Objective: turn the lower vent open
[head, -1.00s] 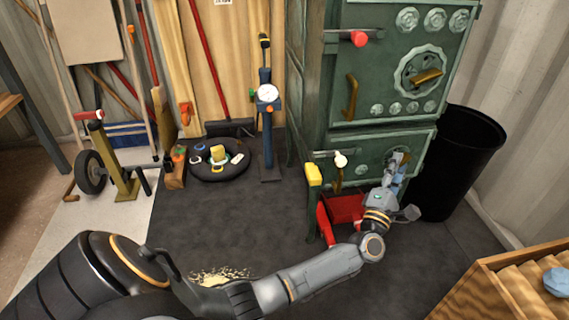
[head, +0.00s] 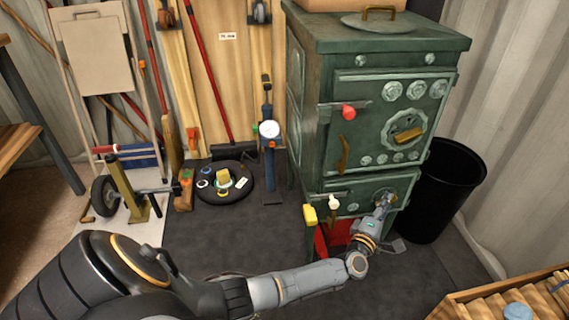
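The green stove (head: 310,120) stands at the back right. The lower vent (head: 390,194) is on its lower door, and my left gripper covers most of it, so its handle and setting are hidden. My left gripper (head: 384,202) is at the front of this vent, its fingers pointing at the door. The fingers are too small and overlapped to tell whether they are open or shut, or touching. The upper vent (head: 407,135), a round dial with a brass handle, is on the upper door. My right gripper is not in view.
A black bin (head: 445,195) stands right of the stove. A red box (head: 336,236) is under the stove. A round black tray (head: 225,190) with small items lies left. A wooden crate (head: 470,306) is at the lower right.

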